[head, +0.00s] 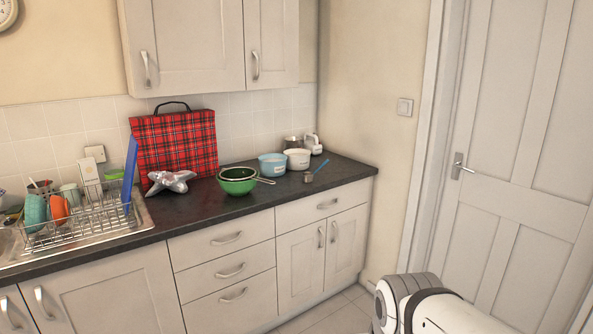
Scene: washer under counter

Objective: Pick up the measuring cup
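A small grey cup with a blue handle (308,177), which looks like the measuring cup, lies on the dark countertop (225,218) near its right end. Its handle points up and to the right, towards the back. It sits in front of a white bowl and close to the front edge of the counter. Part of my white and grey arm shows at the bottom right, well apart from the counter. My gripper's fingers are not in view.
A green bowl with a strainer (238,187), a blue bowl (272,165) and a white bowl (297,158) stand left of and behind the cup. A tartan bag (175,145) and dish rack (85,222) are farther left. Wall cabinets (215,45) hang above. The door (510,150) is right.

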